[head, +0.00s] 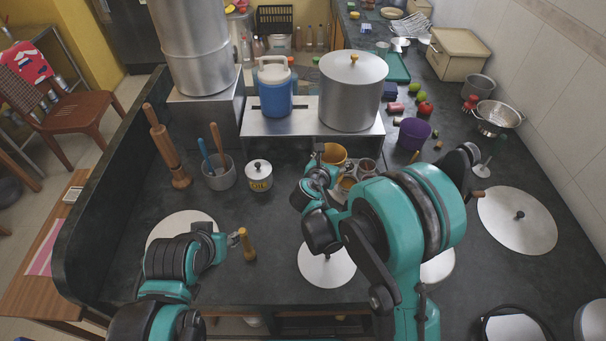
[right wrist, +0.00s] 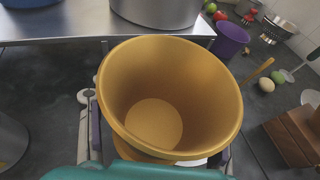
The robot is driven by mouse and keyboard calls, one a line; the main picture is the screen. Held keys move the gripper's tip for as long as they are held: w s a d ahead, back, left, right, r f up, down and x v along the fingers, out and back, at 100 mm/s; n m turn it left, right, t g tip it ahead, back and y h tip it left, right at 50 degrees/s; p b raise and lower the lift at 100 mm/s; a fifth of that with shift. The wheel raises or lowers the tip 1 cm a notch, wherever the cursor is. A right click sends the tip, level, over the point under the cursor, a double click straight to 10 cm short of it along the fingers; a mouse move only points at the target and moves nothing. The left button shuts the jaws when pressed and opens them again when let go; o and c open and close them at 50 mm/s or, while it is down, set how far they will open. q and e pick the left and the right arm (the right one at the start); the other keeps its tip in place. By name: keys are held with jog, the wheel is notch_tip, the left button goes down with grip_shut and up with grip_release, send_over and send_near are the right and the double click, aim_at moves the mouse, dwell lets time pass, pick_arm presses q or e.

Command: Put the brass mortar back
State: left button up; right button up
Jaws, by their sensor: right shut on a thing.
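The brass mortar (head: 334,153), a golden cup with a wide open rim, shows just beyond my right gripper (head: 322,160) in the head view. In the right wrist view the mortar (right wrist: 170,95) fills the middle, empty inside and slightly tilted in the picture, with the fingers on either side of it. My right gripper is shut on the mortar. Whether its base touches the counter is hidden. My left gripper (head: 234,239) is low at the left front, beside a small brass-coloured pestle (head: 247,245); its finger opening is not clear.
A steel shelf (head: 270,127) carrying a blue jug (head: 273,88) and a large lidded pot (head: 352,90) stands behind the mortar. Small steel cups (head: 366,168) stand close to its right. A purple cup (head: 412,134) stands right.

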jog(key=w+a+f+b, duration=0.1)
jog(key=w+a+f, duration=0.1)
jog(key=a, duration=0.1)
jog(key=w+a+f+b, duration=0.1)
jog(key=a+f, duration=0.1)
jog(key=a, duration=0.1)
jog(key=w+a+f+b, duration=0.1)
jog(key=w+a+f, duration=0.1)
jog(key=shift+w+a+f, duration=0.1)
jog(key=shift+w+a, duration=0.2)
jog(key=shift+a, duration=0.1)
notch_tip(320, 180, down, 4)
jog(key=shift+f+b, duration=0.1)
jog(key=shift+b, duration=1.05)
jog(key=shift+f, duration=0.1)
jog(key=o, duration=1.9)
